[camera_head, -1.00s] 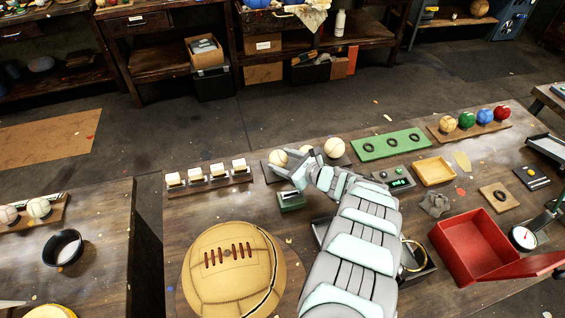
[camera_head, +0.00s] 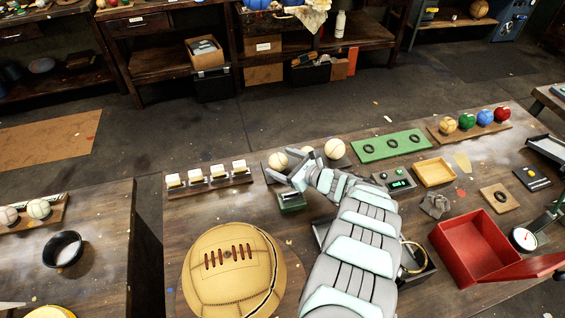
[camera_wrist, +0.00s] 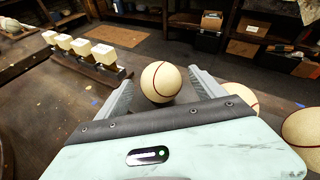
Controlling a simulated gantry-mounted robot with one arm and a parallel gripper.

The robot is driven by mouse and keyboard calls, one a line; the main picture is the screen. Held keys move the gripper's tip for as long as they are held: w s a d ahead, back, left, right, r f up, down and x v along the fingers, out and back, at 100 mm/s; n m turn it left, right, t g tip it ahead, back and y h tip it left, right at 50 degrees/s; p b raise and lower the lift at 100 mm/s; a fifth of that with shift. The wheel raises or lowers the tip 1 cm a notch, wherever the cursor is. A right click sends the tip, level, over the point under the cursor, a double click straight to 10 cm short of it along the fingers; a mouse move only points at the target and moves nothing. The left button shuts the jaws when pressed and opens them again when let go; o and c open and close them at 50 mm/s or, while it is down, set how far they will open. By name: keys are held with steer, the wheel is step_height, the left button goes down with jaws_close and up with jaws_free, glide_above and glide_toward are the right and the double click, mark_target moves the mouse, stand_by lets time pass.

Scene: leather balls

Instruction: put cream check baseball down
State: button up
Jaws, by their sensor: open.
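A cream baseball (camera_head: 278,161) with a red seam rests at the left end of a dark holder (camera_head: 345,160). In the wrist view the cream baseball (camera_wrist: 161,80) lies between and just ahead of the open fingers, with a gap on both sides. My gripper (camera_head: 281,167) is open on the near side of this ball; the gripper also shows in the wrist view (camera_wrist: 160,92). Two similar cream balls stand to the right, a middle ball (camera_head: 307,152) and a right ball (camera_head: 334,148). The ball's underside is hidden from the wrist camera.
A rack of white blocks (camera_head: 207,177) stands left of the holder. A small green box (camera_head: 291,202) sits close under my gripper. A green board with rings (camera_head: 390,145) lies to the right. A large leather ball (camera_head: 233,270) is at the front left.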

steer(key=p+v, duration=0.2)
steer(key=v, duration=1)
